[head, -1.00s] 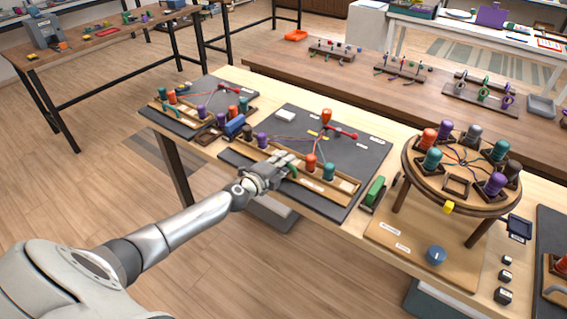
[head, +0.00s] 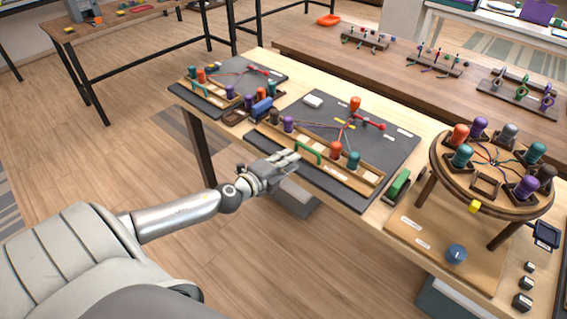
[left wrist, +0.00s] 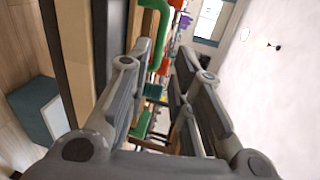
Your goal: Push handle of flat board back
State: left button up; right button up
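The flat board (head: 402,150) is a dark slab on the table, with a wooden strip (head: 372,179) along its front side. A green arched handle (head: 309,149) stands on that strip among orange, teal and purple bobbins. My left gripper (head: 294,158) is just in front of the handle, near the table's front edge. In the left wrist view, its fingers (left wrist: 163,50) are apart with a gap between them. The green handle (left wrist: 164,32) shows beyond the tips there. Whether a fingertip touches it I cannot tell. My right gripper is not in view.
A smaller dark board (head: 255,70) with bobbins lies at the left. A green block (head: 398,184) and a round braiding stand (head: 450,183) are at the right.

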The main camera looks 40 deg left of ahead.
pick_arm(q)
jog(key=shift+v, duration=0.85)
jog(key=s+a+f+n+g+y, duration=0.25)
jog(key=s+f+n, duration=0.35)
jog(key=f, duration=0.9)
jog(key=s+a+f+n+g+y, duration=0.1)
jog(key=s+f+n+g, duration=0.25)
jog(key=s+f, duration=0.75)
jog(key=s+d+f+n+g, duration=0.2)
jog(key=s+d+f, duration=0.4)
jog(key=s, duration=0.3)
jog(key=s+d+f+n+g+h, duration=0.1)
jog(key=s+d+f+g, duration=0.3)
jog(key=s+f, duration=0.5)
jog(key=s+d+f+n+g+h, duration=0.1)
jog(key=s+d+f+n+g, duration=0.1)
jog(key=s+d+f+n, duration=0.2)
jog(key=s+d+f, duration=0.3)
jog(key=s+d, duration=0.1)
jog(key=s, duration=0.3)
jog(key=shift+f+g, duration=0.3)
jog(key=shift+g, duration=0.1)
